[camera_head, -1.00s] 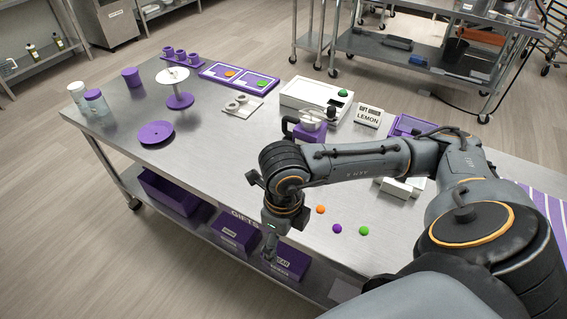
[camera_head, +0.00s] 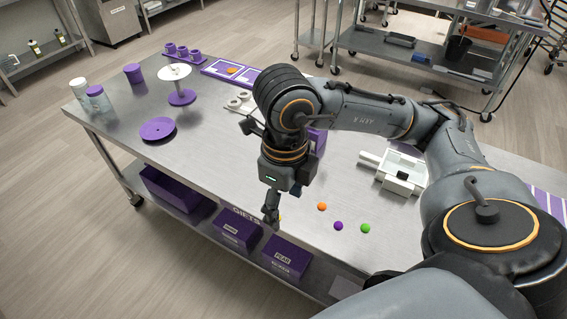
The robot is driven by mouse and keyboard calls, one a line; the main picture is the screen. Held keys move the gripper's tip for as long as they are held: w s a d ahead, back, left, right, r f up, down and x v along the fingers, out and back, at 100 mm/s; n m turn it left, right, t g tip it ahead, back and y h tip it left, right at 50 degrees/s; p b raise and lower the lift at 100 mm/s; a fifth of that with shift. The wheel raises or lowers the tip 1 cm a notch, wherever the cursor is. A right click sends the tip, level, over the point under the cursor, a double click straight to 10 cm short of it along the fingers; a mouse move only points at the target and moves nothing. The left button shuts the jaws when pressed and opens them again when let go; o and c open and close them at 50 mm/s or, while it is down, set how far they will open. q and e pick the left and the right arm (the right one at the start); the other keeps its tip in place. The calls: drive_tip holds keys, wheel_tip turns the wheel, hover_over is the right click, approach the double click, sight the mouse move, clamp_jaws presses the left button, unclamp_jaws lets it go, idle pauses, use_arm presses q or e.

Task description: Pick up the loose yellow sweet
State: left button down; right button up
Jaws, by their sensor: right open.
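My right gripper (camera_head: 271,215) points down at the front edge of the steel table, its fingers close to the tabletop. It is open. A sliver of the yellow sweet (camera_head: 281,217) shows just right of the fingertips; the fingers hide the rest of it. I cannot tell whether they touch it. My left gripper is not in view.
An orange sweet (camera_head: 322,207), a purple sweet (camera_head: 338,225) and a green sweet (camera_head: 365,228) lie right of the gripper on the steel table (camera_head: 215,150). A white device (camera_head: 398,178) stands behind them. Purple bins (camera_head: 287,258) sit on the shelf below.

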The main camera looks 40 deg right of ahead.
drive_tip(key=shift+w+f+n, duration=0.15)
drive_tip(key=shift+w+n, duration=0.1)
drive_tip(key=shift+n, duration=0.15)
drive_tip(key=shift+c, duration=0.4)
drive_tip(key=w+d+f+n+b, duration=0.55)
drive_tip(key=w+f+n, duration=0.6)
drive_tip(key=n, duration=1.15)
drive_tip(key=f, duration=0.2)
drive_tip(key=f+p, duration=0.1)
drive_tip(key=f, duration=0.2)
drive_tip(key=f+p, duration=0.1)
drive_tip(key=f, duration=0.1)
drive_tip(key=shift+w+d+f, duration=0.2)
drive_tip(key=shift+d+f, duration=0.2)
drive_tip(key=f+p, duration=0.2)
drive_tip(key=f, duration=0.2)
drive_tip(key=shift+d, duration=0.2)
drive_tip(key=shift+w+f, duration=0.1)
drive_tip(key=shift+f, duration=0.55)
drive_tip(key=c, duration=0.8)
drive_tip(key=shift+c, duration=0.2)
drive_tip(key=shift+r, duration=0.1)
drive_tip(key=shift+c, duration=0.3)
